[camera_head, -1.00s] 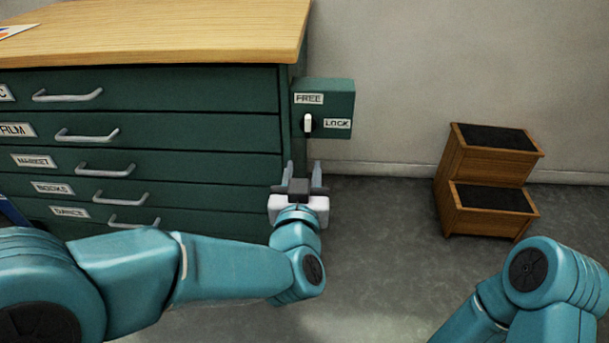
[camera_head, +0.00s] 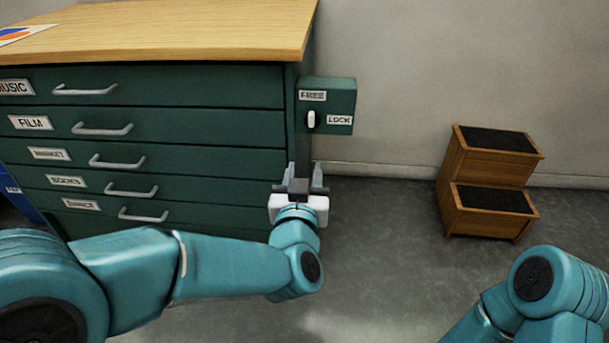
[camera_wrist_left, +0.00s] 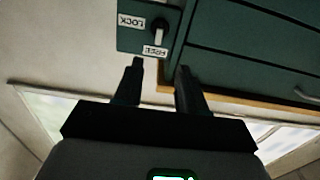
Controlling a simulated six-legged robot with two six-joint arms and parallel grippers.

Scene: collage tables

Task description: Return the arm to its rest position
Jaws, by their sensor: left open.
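My left gripper (camera_head: 305,180) is open and empty in the head view. It is in front of the right end of the green drawer cabinet (camera_head: 190,90), below the lock box. Its two dark fingers also show apart in the left wrist view (camera_wrist_left: 159,75), with nothing between them. The green lock box (camera_head: 343,97) sits on the cabinet's right side with FREE and LOCK labels and a white lever (camera_head: 311,120). The lever stands upright, below the FREE label. The lock box also shows upside down in the wrist view (camera_wrist_left: 128,40). My right arm shows at lower right; its gripper is out of view.
The cabinet's labelled drawers with grey handles look shut. A wooden step stool (camera_head: 485,185) with dark treads stands on the floor at right, by the wall. Grey floor (camera_head: 385,235) lies open between cabinet and stool. A blue object (camera_head: 20,198) shows at far left.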

